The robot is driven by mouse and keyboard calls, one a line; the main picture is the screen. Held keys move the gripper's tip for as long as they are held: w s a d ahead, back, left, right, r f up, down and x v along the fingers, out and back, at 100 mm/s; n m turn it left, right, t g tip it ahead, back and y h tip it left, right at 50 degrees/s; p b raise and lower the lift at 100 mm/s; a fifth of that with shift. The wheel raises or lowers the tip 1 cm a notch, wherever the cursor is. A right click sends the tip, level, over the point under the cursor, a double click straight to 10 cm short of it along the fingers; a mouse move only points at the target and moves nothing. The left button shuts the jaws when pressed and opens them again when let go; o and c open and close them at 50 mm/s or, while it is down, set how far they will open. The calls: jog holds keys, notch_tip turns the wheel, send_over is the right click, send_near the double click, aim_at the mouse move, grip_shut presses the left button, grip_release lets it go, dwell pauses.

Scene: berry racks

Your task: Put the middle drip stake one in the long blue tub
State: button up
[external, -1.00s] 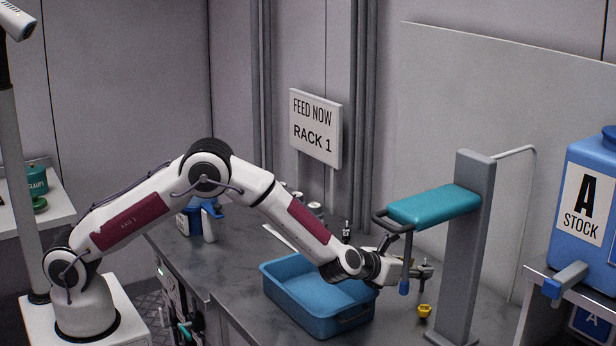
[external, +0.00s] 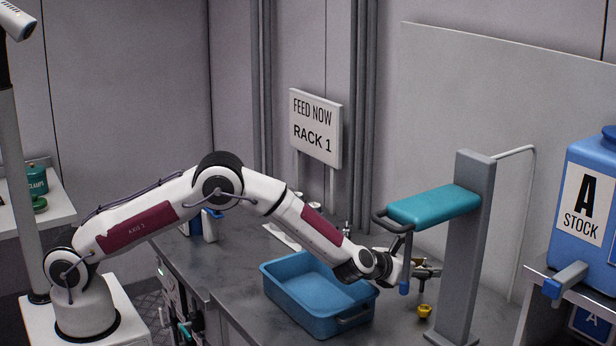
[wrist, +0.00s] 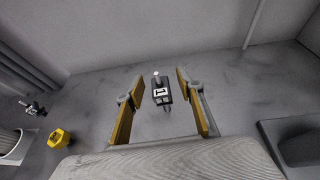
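In the wrist view, a small dark piece with a white label (wrist: 161,94) shows between my finger pads. Its label seems to read 1, so it looks like the drip stake. My gripper (wrist: 160,84) is open, with a yellow pad on each side and visible gaps to the piece. I cannot tell how far beyond the fingertips it lies. In the external view my gripper (external: 426,270) is beside the grey post, partly behind the hanging rod; the stake cannot be made out there. The long blue tub (external: 298,312) stands on the bench, left of my gripper, and looks empty.
A teal shelf (external: 433,206) on a grey post (external: 467,250) overhangs my gripper. A blue-tipped rod (external: 404,287) hangs close to my wrist. A yellow piece (external: 425,311) lies on the bench, also in the wrist view (wrist: 59,138). A small dark item (wrist: 33,108) lies left of it.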

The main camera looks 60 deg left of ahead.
aim_at(424, 267)
jog(key=shift+c, duration=0.5)
jog(key=c, duration=0.8)
jog(key=shift+c, duration=0.4)
jog(key=shift+r, duration=5)
